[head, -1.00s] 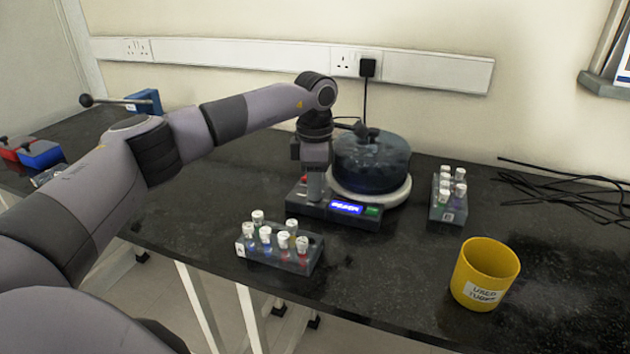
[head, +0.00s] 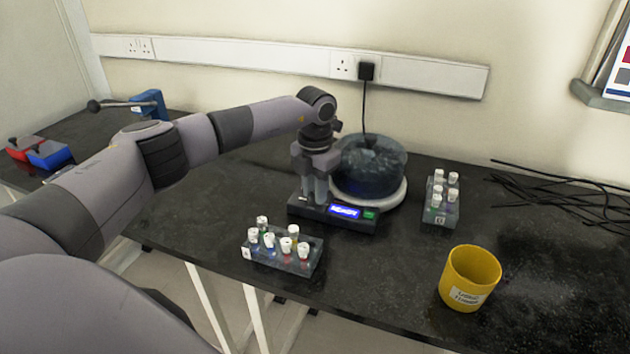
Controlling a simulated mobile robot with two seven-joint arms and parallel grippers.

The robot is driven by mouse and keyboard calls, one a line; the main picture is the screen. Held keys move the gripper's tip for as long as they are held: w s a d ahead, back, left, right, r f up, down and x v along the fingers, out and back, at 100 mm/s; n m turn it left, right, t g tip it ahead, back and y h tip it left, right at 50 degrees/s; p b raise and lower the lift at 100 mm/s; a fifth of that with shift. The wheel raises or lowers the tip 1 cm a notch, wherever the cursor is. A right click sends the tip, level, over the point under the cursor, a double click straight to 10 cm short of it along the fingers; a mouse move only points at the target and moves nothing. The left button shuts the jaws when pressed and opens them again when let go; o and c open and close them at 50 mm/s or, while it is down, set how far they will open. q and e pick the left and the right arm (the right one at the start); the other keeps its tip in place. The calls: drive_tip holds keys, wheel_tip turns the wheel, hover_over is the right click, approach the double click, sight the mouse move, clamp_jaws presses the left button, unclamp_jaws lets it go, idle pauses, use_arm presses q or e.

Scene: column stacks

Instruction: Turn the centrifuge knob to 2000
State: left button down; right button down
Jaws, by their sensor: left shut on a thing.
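The centrifuge (head: 385,196) stands on the dark bench, with a round dark see-through lid (head: 372,165) over its pale bowl. Its control panel (head: 300,207) at the front left carries a lit blue display (head: 345,212), too blurred to read, and a green button (head: 369,215). My left gripper (head: 315,198) points straight down onto the left part of the panel, its two fingers side by side. It is shut on the knob, which the fingers hide. My right gripper is out of view.
A rack of capped tubes (head: 283,262) stands in front of the centrifuge, and another rack (head: 440,214) to its right. A yellow pot (head: 469,278) stands near the front edge. Black cables (head: 560,195) lie at the right. A socket rail (head: 430,77) runs along the wall.

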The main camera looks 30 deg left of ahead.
use_arm(q)
drive_tip(key=shift+r+n+p, duration=0.25)
drive_tip(key=shift+n+p, duration=0.25)
drive_tip(key=shift+n, duration=0.5)
drive_tip(key=n+p, duration=0.2)
drive_tip(key=n, duration=0.3)
drive_tip(key=shift+w+f+p, duration=0.1)
drive_tip(key=shift+p, duration=0.25)
drive_tip(key=shift+n, duration=0.3)
drive_tip(key=c, duration=0.9)
unclamp_jaws()
drive_tip(key=shift+f, duration=0.1)
drive_tip(key=shift+r+b, duration=0.3)
drive_tip(key=shift+r, duration=3.35)
drive_tip(key=shift+f, duration=0.1)
